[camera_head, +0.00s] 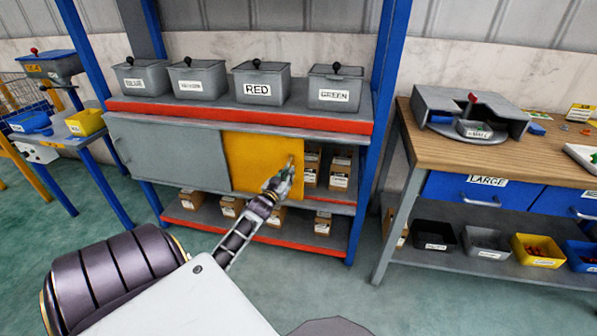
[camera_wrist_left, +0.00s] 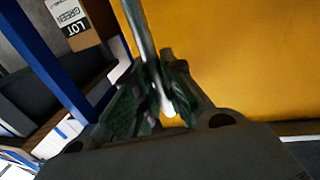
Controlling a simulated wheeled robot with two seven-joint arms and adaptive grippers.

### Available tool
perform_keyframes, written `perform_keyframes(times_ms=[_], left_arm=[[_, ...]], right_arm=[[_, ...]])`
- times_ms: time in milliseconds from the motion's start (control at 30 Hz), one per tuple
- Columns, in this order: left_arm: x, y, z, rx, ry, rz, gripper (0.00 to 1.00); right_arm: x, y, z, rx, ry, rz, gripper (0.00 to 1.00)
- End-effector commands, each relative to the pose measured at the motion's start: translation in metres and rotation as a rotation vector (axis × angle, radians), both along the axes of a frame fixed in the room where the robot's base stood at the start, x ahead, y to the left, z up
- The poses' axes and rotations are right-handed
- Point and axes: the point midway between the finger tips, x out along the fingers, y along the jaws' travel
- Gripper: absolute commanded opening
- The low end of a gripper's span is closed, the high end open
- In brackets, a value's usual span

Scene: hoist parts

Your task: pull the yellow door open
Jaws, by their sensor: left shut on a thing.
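The yellow door (camera_head: 255,158) is a sliding panel in the middle level of the blue and red rack. It stands beside a grey door (camera_head: 165,152) on its left. To its right the shelf is open and shows boxes. My left gripper (camera_head: 287,170) is at the yellow door's right part, shut on its handle. In the left wrist view the yellow door (camera_wrist_left: 240,60) fills the right side, and the metal handle bar (camera_wrist_left: 140,35) runs between the fingers of my left gripper (camera_wrist_left: 155,100). My right gripper is not in view.
Cardboard boxes (camera_head: 340,172) stand in the open shelf part, and more lie on the shelf below. Grey labelled bins (camera_head: 262,82) with lids stand on top. A blue rack post (camera_head: 378,120) and a wooden workbench (camera_head: 450,140) are to the right.

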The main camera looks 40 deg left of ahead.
Motion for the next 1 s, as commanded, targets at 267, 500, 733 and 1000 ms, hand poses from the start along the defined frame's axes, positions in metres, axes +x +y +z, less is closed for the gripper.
perform_keyframes(times_ms=[267,500,733,1000], left_arm=[[-0.026,0.043,0.003,0.004,0.004,0.002,0.0],[-0.048,0.079,0.003,0.005,0.002,0.002,0.0],[-0.069,0.114,0.002,0.004,0.004,0.002,0.0],[-0.095,0.157,0.002,0.003,0.002,0.002,0.0]], right_arm=[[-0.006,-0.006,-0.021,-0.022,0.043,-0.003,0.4],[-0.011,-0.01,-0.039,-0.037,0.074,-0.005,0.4],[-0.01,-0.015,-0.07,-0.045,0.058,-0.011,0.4],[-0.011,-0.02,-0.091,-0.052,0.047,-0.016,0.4]])
